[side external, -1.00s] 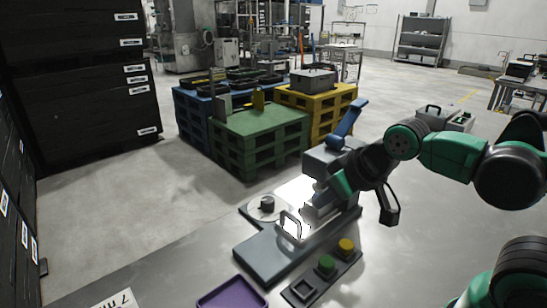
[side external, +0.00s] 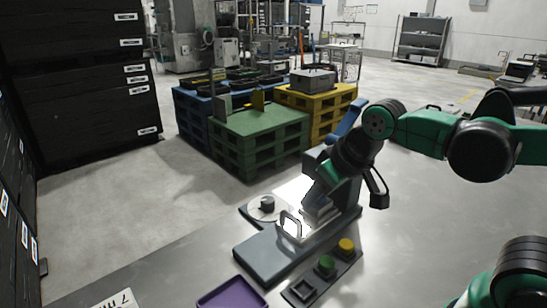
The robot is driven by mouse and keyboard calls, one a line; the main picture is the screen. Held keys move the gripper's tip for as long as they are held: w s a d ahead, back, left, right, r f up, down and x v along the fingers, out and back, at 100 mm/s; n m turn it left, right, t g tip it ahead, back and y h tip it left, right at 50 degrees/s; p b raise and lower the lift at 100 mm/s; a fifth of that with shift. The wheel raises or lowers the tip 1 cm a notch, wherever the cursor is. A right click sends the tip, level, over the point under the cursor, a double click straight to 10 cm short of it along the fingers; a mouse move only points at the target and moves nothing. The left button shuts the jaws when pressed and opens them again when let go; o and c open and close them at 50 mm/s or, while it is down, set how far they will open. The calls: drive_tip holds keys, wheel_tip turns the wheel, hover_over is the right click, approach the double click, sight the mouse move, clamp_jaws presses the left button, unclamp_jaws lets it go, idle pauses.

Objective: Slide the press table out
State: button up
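The grey press (side external: 316,160) with a raised blue lever (side external: 346,126) stands at the back of a dark grey base slab (side external: 272,258). A light metal loop handle (side external: 290,224) stands at the front of the brightly lit press table, over the slab. My gripper (side external: 316,200) points down and left in front of the press, just behind and right of the handle. Its fingertips are small and blend into the bright metal, so its opening and any contact are unclear. My wrist hides part of the press.
A round plate with a black knob (side external: 266,203) lies left of the slab. A button strip with a green button (side external: 326,264) and a yellow button (side external: 346,246) lies right of it. A purple tray (side external: 232,294) is in front. The slab's front half is clear.

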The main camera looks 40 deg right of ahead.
sight(290, 215)
drive_tip(key=shift+w+d+f+g+h, duration=0.1)
drive_tip(key=shift+w+f+g+h, duration=0.25)
drive_tip(key=shift+w+f+g, duration=0.8)
drive_tip(key=shift+w+d+f+g+h, duration=0.1)
drive_tip(key=shift+w+f+g+h, duration=0.2)
drive_tip(key=shift+w+f+g, duration=0.85)
drive_tip(key=shift+w+d+f+g+h, duration=0.1)
drive_tip(key=shift+w+f+g+h, duration=0.4)
drive_tip(key=shift+w+f, duration=1.1)
drive_tip(key=shift+s+f, duration=0.3)
drive_tip(key=shift+a, duration=0.1)
clamp_jaws()
